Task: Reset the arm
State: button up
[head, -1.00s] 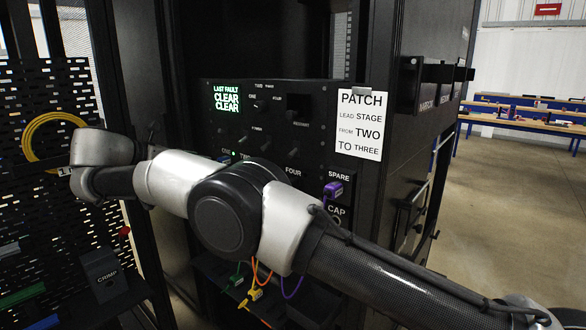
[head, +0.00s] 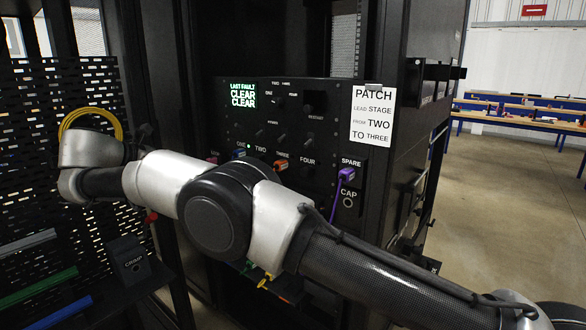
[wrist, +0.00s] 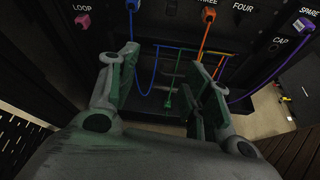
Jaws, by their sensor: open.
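My gripper (wrist: 172,75) is open and empty in the wrist view, its fingers apart below the rack panel. In the head view my arm crosses in front of the panel and my gripper cannot be made out. The panel (head: 232,132) has a screen (head: 243,95) reading "LAST FAULT CLEAR CLEAR". An orange plug (head: 281,164) sits under THREE; it also shows in the wrist view (wrist: 208,14). A purple plug (head: 346,174) sits under SPARE. A pink plug (wrist: 83,21) is by LOOP. A green plug (wrist: 168,102) hangs on its lead between my fingers, visibly lower down.
A white card (head: 372,115) reads "PATCH LEAD STAGE FROM TWO TO THREE". A yellow cable coil (head: 90,122) hangs on the perforated board at left, close to my arm in the picture. A CRIMP box (head: 130,262) stands at lower left. Open floor (head: 500,210) lies at right.

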notch_tip(320, 180, down, 11)
jog(key=s+m+g+y, duration=0.1)
jog(key=m+g, duration=0.1)
jog(key=d+f+m+g, duration=0.1)
jog(key=d+m+g, duration=0.2)
jog(key=d, duration=0.5)
jog(key=s+d+r+m+g+y, duration=0.1)
jog(key=s+d+r+m+g, duration=0.2)
jog(key=d, duration=0.8)
jog(key=s+d+r+m+y, duration=0.25)
jog(key=d+m, duration=0.25)
jog(key=d, duration=0.5)
jog(key=s+d+r+m+g+y, duration=0.1)
jog(key=s+d+r+m+g, duration=0.15)
jog(key=d, duration=0.85)
jog(key=s+d+r+m+t+y, duration=0.1)
jog(key=s+d+m, duration=0.4)
jog(key=s+d, duration=0.6)
jog(key=s+d+r+m+t+y, duration=0.1)
jog(key=s+d+r+m+t, duration=0.2)
jog(key=s+d+m, duration=0.3)
jog(key=s+d+r, duration=0.1)
jog(key=s+d, duration=0.4)
jog(key=d, duration=0.4)
jog(key=shift+s, duration=0.25)
jog(key=shift+d+r, duration=0.1)
